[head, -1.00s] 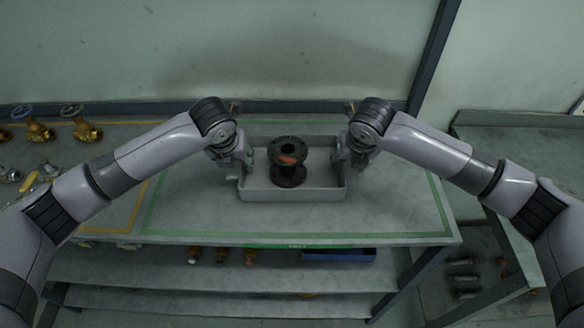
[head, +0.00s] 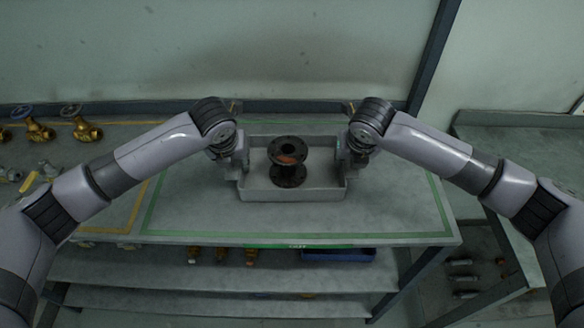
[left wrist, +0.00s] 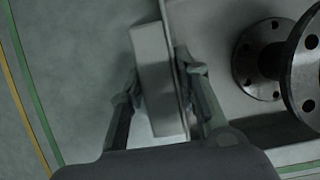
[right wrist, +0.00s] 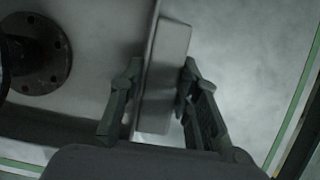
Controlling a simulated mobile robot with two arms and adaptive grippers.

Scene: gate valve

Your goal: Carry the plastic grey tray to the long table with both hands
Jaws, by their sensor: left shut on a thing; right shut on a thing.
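The grey plastic tray (head: 292,194) is on or just above the table in the head view, inside the green outline. A dark flanged spool part (head: 289,160) stands upright in it; it also shows in the left wrist view (left wrist: 262,60) and the right wrist view (right wrist: 38,55). My left gripper (head: 236,168) is shut on the tray's left side; in the left wrist view its fingers (left wrist: 158,92) pinch the rim. My right gripper (head: 346,165) is shut on the tray's right side, fingers (right wrist: 158,92) either side of the rim. Whether the tray's underside touches the table is hidden.
The table (head: 200,215) has bare room left and right of the tray. Brass valves (head: 82,122) stand at the far left. A lower shelf holds a blue bin (head: 338,255) and small parts. Another table (head: 510,150) stands to the right across a gap. A wall is behind.

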